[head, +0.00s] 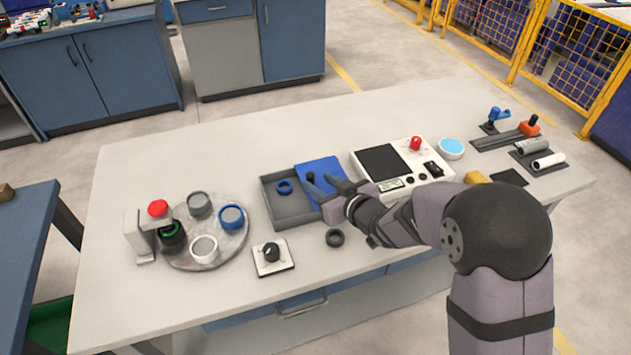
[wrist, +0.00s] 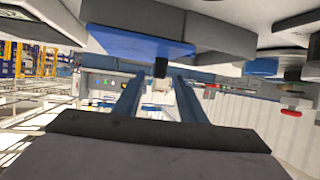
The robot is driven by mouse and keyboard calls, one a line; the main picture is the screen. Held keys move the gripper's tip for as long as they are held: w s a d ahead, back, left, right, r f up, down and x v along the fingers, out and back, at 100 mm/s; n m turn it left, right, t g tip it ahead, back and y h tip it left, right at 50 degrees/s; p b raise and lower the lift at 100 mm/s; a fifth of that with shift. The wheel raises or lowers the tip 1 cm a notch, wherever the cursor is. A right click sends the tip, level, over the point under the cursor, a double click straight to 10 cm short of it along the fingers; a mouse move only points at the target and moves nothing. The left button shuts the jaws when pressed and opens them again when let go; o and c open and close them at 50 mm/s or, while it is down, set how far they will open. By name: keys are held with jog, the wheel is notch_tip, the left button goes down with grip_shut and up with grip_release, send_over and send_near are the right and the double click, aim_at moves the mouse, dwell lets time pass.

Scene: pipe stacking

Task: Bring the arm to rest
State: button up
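My gripper (head: 325,186) hangs over the grey tray and blue panel near the middle of the table, pointing left. In the wrist view its two fingers (wrist: 158,92) stand apart with nothing held between them. A small black knob (head: 310,177) is close to the fingertips on the blue panel (head: 322,168); it also shows beyond the fingertips in the wrist view (wrist: 160,67). Whether the fingers touch it, I cannot tell. The wrist view looks upside down, with the tabletop above.
A grey tray (head: 285,212) holds a blue ring (head: 285,187). A round plate (head: 220,256) with several cups and a red-buttoned press (head: 148,225) stand left. A black ring (head: 334,238) and knob box (head: 272,256) lie in front. A control panel (head: 405,183) and pipes (head: 533,146) are right.

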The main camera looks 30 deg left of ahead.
jog(key=shift+s+d+r, duration=0.2)
jog(key=shift+s+d, duration=0.15)
jog(key=shift+d, duration=0.15)
jog(key=w+d+m+t+h+p, duration=0.1)
jog(key=w+d+m+h, duration=0.15)
jog(key=d, duration=0.45)
jog(key=w+d+m+h+p, duration=0.1)
jog(key=d+h+p, duration=0.15)
jog(key=d, duration=0.45)
jog(key=s+d+r+m+g+h+p, duration=0.1)
jog(key=s+d+m+g+h+p, duration=0.35)
jog(key=d, duration=1.15)
jog(key=s+d+r+m+g+h, duration=0.1)
jog(key=s+d, duration=0.3)
jog(key=s, duration=0.6)
jog(key=s+d+r+m+g, duration=0.1)
jog(key=s+d, duration=0.4)
jog(key=s, duration=0.5)
jog(key=shift+s+m+g+h, duration=0.4)
jog(key=shift+m+g, duration=0.2)
jog(key=shift+g, duration=0.45)
